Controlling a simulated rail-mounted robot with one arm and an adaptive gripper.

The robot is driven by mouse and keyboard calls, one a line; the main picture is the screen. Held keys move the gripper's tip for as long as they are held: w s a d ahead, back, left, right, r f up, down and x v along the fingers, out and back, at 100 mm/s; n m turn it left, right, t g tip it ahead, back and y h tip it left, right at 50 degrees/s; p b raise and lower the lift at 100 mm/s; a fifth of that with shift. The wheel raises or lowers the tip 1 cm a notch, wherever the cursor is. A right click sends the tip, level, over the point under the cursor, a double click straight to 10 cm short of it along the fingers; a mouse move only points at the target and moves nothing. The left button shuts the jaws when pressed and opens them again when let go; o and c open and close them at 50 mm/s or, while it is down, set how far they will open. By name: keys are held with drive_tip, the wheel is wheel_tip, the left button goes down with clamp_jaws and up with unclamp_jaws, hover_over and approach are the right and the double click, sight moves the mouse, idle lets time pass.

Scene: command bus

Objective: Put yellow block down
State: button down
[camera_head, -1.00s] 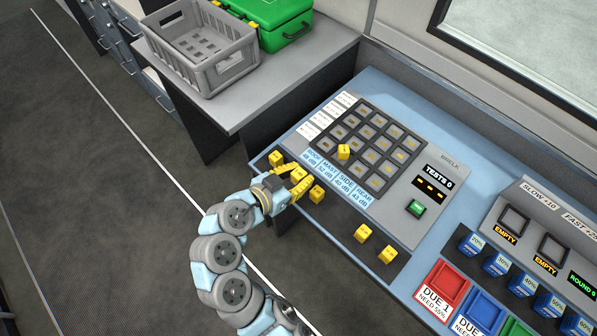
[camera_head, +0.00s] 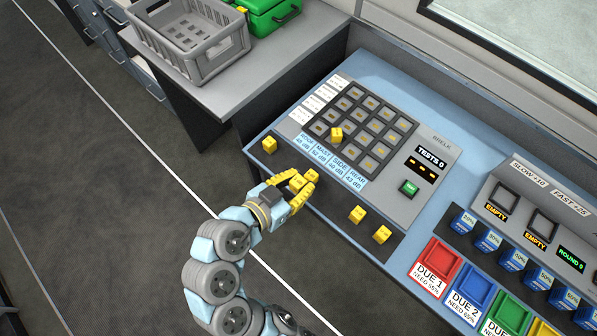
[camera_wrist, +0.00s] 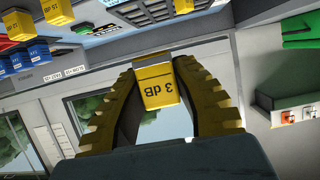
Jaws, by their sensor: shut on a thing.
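My gripper (camera_head: 304,186) is shut on a yellow block (camera_wrist: 158,86) marked "3 dB", which shows between the two fingers in the wrist view. In the head view the gripper is over the dark front strip of the console (camera_head: 330,214). Yellow shapes crowd together at the fingertips there, and I cannot tell the held block's height or whether it touches the strip. Other yellow blocks stand on the strip, one to the left (camera_head: 270,145) and two to the right (camera_head: 357,214) (camera_head: 382,234). Another yellow block (camera_head: 336,135) sits on the lower left edge of the button grid (camera_head: 371,103).
A grey crate (camera_head: 188,62) and a green case (camera_head: 268,14) stand on the counter at top left. A green button (camera_head: 409,188) is right of the grid. Red (camera_head: 436,265) and blue (camera_head: 470,292) trays and several small blue blocks lie further right.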

drive_tip(key=shift+s+d+r+p, duration=0.15)
drive_tip(key=shift+s+r+p, duration=0.1)
drive_tip(key=shift+s+p, duration=0.4)
drive_tip(key=shift+w, duration=0.15)
drive_tip(key=shift+w, duration=0.1)
drive_tip(key=shift+w+r+p, duration=0.2)
drive_tip(key=shift+w+p, duration=0.05)
drive_tip(key=shift+p, duration=0.05)
drive_tip(key=shift+w+a+n+t+y+p, duration=0.7)
drive_tip(key=shift+w+n+t+y+p, duration=0.8)
drive_tip(key=shift+w+n+y, duration=1.4)
drive_tip(key=shift+w+a+f+n+t+y+p, duration=0.1)
drive_tip(key=shift+w+f+n+t+y+p, duration=0.05)
drive_tip(key=shift+f+n+y+p, duration=0.45)
drive_tip(key=shift+w+a+f+n+t+y+p, duration=0.1)
drive_tip(key=shift+w+f+n+t+y+p, duration=0.1)
drive_tip(key=shift+f+n+y+p, duration=0.35)
drive_tip(key=shift+w+a+f+n+t+y+p, duration=0.15)
drive_tip(key=shift+f+n+y+p, duration=0.3)
drive_tip(key=shift+f+y+p, duration=0.3)
